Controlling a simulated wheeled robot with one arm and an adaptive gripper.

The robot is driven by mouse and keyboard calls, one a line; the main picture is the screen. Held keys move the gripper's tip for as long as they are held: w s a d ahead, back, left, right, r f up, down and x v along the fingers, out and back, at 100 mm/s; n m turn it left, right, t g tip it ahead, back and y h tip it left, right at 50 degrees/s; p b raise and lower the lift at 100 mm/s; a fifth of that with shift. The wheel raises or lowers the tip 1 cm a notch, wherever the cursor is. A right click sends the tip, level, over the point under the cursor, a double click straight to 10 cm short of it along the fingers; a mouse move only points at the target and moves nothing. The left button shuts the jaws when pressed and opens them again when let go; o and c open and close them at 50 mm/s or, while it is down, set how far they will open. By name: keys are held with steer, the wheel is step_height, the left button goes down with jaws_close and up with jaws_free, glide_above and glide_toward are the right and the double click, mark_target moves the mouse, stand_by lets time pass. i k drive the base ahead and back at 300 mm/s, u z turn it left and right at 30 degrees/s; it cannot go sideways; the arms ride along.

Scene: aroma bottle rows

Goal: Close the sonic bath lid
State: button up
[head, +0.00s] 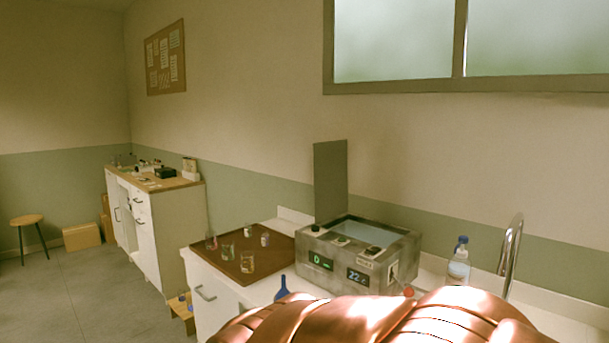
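The sonic bath (340,273) is a grey metal box with two small lit displays on its front, standing on the white counter. Its lid (331,183) stands upright at the left side of the box, so the bath is open. The open top shows a pale basin (352,230) with dark round things at its edges. A large copper-coloured ribbed shape fills the bottom of the view in front of the counter. I cannot tell which part it is. My gripper is not seen.
Left of the bath, a brown tray (212,262) holds several small glass vessels. A blue funnel-like thing (282,289) stands in front. On the right are a clear bottle (458,264) and a curved metal tap (512,250). A cabinet (175,225) and stool (27,220) stand farther left.

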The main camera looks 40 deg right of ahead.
mark_target(330, 158)
steer(key=u, duration=0.05)
steer(key=i, duration=2.5)
steer(key=z, duration=2.75)
steer(key=k, duration=0.1)
steer(key=u, duration=0.7)
steer(key=i, duration=0.4)
steer(key=z, duration=0.2)
